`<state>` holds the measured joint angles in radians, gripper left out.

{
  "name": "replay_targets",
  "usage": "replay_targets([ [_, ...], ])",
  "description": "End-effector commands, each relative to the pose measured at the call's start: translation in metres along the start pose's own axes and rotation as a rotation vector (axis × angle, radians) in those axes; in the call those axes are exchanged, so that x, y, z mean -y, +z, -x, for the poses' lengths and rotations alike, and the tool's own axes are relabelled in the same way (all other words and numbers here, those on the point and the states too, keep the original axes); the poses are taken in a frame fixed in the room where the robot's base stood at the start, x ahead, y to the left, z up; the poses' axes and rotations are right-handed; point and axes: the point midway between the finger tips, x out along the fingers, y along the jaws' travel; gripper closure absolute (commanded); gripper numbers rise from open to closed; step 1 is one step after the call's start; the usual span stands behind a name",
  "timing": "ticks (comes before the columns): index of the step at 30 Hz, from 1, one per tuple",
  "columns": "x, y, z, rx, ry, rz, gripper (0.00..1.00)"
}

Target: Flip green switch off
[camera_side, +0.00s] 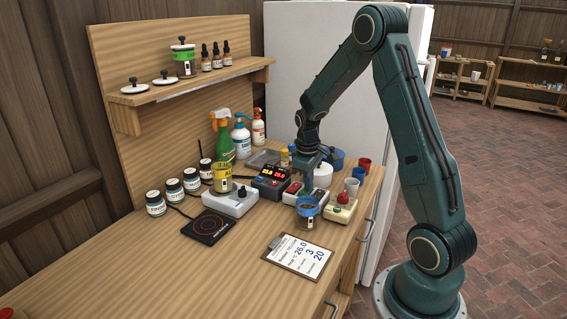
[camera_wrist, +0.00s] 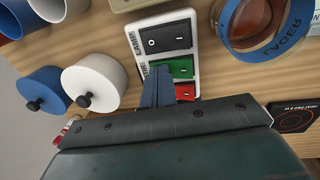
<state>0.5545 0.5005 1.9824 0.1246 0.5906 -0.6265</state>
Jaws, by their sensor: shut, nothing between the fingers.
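The green switch (camera_wrist: 182,69) sits in the middle of a white switch panel (camera_wrist: 138,42), between a black switch (camera_wrist: 166,38) above and a red switch (camera_wrist: 186,91) below. My gripper (camera_wrist: 158,72) is shut and empty. In the wrist view its fingers overlap the left part of the green switch; I cannot tell whether they touch it. In the side view my gripper (camera_side: 307,184) points down over the panel (camera_side: 293,195), covering part of it. The rocker's tilt is hard to read.
A jar with a blue LAGER band (camera_wrist: 265,22) stands close right of the panel. White (camera_wrist: 95,82) and blue (camera_wrist: 44,89) lidded pots stand left of it. Clear bench lies around the clipboard (camera_side: 298,255).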

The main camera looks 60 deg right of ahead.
Motion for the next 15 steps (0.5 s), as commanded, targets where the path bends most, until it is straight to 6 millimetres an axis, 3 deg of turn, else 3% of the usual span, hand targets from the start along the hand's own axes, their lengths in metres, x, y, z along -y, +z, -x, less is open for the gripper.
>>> replay_targets([
  [15, 0.014, 0.0, 0.005, 0.0, -0.001, 0.001, 1.0],
])
